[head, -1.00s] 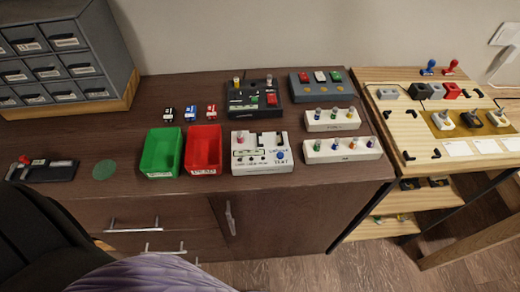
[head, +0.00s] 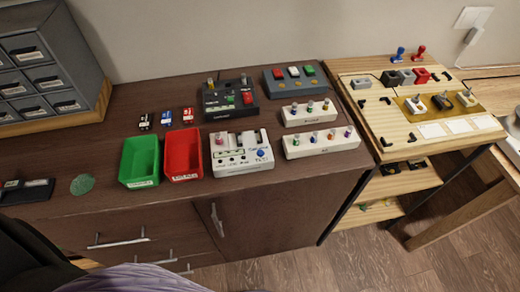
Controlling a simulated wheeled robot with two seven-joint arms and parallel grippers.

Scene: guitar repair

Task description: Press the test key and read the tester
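The white tester (head: 241,155) stands on the dark cabinet top, right of the red bin. It has a blue test key (head: 262,153) at its lower right, above lettering that looks like "TEST". A pink knob (head: 219,140) is at its upper left. A row of small marks or lights runs across its face, too small to read. Neither of my grippers shows in the head view.
A green bin (head: 139,160) and a red bin (head: 183,154) stand left of the tester. Behind are a black box (head: 230,98) and a grey button box (head: 290,77). Two white knob racks (head: 321,141) stand right. A wooden table (head: 440,115) adjoins on the right.

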